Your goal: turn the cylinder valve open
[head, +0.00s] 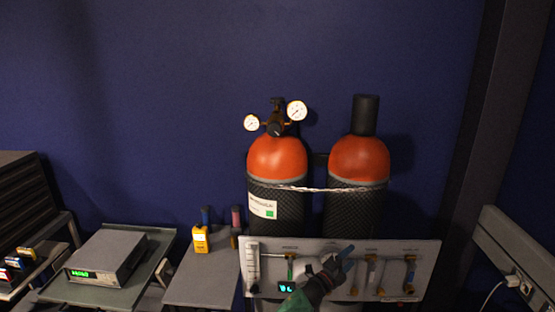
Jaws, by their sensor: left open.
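Two gas cylinders with orange shoulders stand side by side against the blue wall, held by a pale chain. The left cylinder (277,160) carries a brass regulator (274,127) with two round white gauges; its valve (277,103) shows as a small dark shape behind the regulator at the top. The right cylinder (359,160) has a dark cap over its top. My left gripper (345,256) is open and empty, low in front of the white panel and well below the cylinder tops. My right gripper is not in view.
A white panel (425,250) with several valves and a flow tube stands in front of the cylinders' lower parts. A yellow meter (200,240) sits on a grey bench to the left. A grey instrument (105,256) stands farther left. A dark post rises at the right.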

